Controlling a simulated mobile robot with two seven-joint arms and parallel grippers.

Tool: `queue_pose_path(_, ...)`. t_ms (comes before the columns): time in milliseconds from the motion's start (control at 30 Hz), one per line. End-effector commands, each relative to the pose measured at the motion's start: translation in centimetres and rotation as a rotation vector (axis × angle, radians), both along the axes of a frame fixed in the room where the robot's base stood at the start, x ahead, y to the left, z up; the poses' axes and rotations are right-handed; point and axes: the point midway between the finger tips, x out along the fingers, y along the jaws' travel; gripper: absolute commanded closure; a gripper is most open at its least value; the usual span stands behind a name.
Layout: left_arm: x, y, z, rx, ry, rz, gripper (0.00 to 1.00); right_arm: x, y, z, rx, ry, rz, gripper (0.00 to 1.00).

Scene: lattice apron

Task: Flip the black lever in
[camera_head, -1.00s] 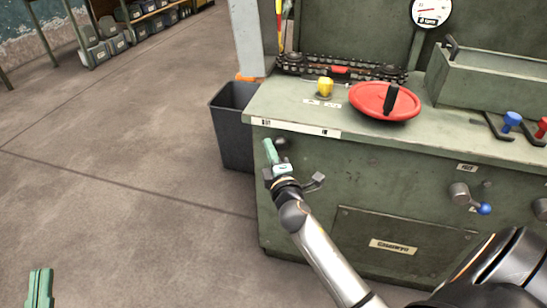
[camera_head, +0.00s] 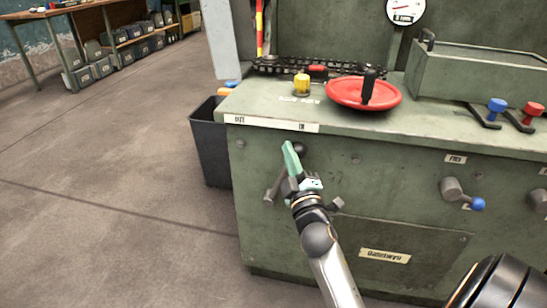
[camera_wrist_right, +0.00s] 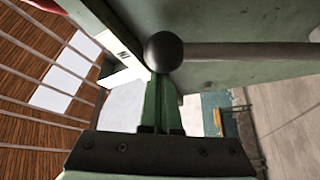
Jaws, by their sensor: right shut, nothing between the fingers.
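The black lever's round knob (camera_head: 299,149) is at the upper right end of its shaft (camera_head: 276,183), on the front of the green machine. The lever leans right, with the knob below the right end of the white label strip (camera_head: 302,126), which seems to read IN. My right gripper (camera_head: 290,147) is shut and empty, its green fingers just left of the knob and partly covering the lever. In the right wrist view the dark knob (camera_wrist_right: 164,51) is at the shut fingertips (camera_wrist_right: 160,78); contact is hard to tell. My left gripper is out of view.
A red handwheel (camera_head: 345,93) and a yellow knob (camera_head: 301,85) are on the machine's top. A blue-tipped lever (camera_head: 476,204) is further right on the front. A dark bin (camera_head: 208,150) stands left of the machine; open floor lies beyond.

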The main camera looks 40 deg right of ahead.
Motion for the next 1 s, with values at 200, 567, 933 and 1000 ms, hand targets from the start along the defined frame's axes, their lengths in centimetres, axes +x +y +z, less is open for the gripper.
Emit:
queue_pose_path(200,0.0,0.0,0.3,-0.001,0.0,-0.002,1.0,-1.1,-1.0,-0.3,0.002,-0.001,-0.001,1.0)
queue_pose_path(567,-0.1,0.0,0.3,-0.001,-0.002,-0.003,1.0,-1.6,-1.4,-0.6,0.002,0.002,-0.004,1.0)
queue_pose_path(933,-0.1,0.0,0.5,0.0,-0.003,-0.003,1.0,-1.5,-1.6,-0.6,0.003,0.006,-0.008,1.0)
queue_pose_path(1000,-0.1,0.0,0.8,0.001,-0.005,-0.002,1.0,-1.4,-1.6,-0.4,0.002,0.006,-0.007,1.0)
